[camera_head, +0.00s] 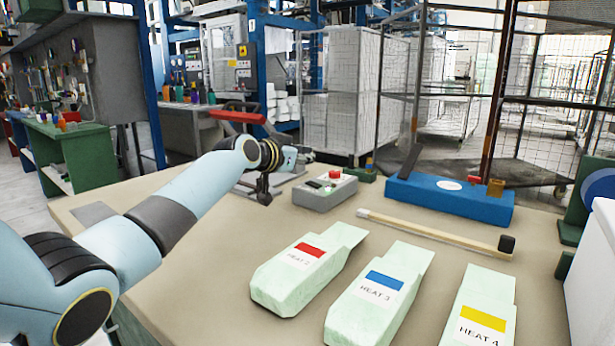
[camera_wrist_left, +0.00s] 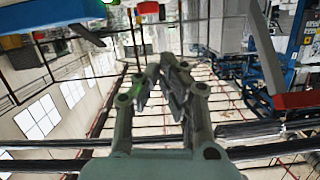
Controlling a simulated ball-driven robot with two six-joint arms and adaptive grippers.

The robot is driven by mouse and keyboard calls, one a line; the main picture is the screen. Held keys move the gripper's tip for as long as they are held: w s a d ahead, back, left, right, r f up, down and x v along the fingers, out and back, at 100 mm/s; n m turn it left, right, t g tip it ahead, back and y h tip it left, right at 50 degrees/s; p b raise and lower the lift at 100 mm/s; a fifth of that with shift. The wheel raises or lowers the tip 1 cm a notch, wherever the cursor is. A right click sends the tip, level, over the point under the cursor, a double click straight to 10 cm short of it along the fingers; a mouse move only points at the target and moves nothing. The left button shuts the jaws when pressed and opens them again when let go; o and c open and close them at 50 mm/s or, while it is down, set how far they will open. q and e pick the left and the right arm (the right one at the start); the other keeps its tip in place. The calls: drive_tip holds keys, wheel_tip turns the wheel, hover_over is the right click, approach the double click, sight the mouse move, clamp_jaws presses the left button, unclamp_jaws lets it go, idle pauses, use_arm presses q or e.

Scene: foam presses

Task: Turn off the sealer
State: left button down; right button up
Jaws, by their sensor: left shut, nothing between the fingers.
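The sealer looks to be the long blue device (camera_head: 450,200) at the back right of the table, with a dark raised lever and a red block on top. It shows partly at the top left of the left wrist view (camera_wrist_left: 45,15). A grey control box (camera_head: 325,193) with a red button and a small green part stands to its left. The red button (camera_wrist_left: 148,7) shows at the top of the wrist view. My left gripper (camera_head: 303,157) is shut and empty, above the table behind the control box. Its fingers (camera_wrist_left: 162,68) meet in the wrist view. My right gripper is out of view.
A grey frame with a red handle (camera_head: 237,117) stands behind my left wrist; the handle also shows in the wrist view (camera_wrist_left: 298,100). Several pale green foam blocks (camera_head: 305,265) lie in front. A wooden stick with a black end (camera_head: 435,233) lies between them and the blue device.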

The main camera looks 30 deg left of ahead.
sight(314, 185)
use_arm(q)
drive_tip(key=shift+x, duration=1.05)
wheel_tip(314, 185, down, 3)
drive_tip(key=shift+a+r+b, duration=0.1)
drive_tip(key=shift+a+b, duration=0.05)
drive_tip(key=shift+b, duration=0.3)
drive_tip(key=shift+a+f, duration=0.1)
drive_tip(key=shift+f, duration=0.45)
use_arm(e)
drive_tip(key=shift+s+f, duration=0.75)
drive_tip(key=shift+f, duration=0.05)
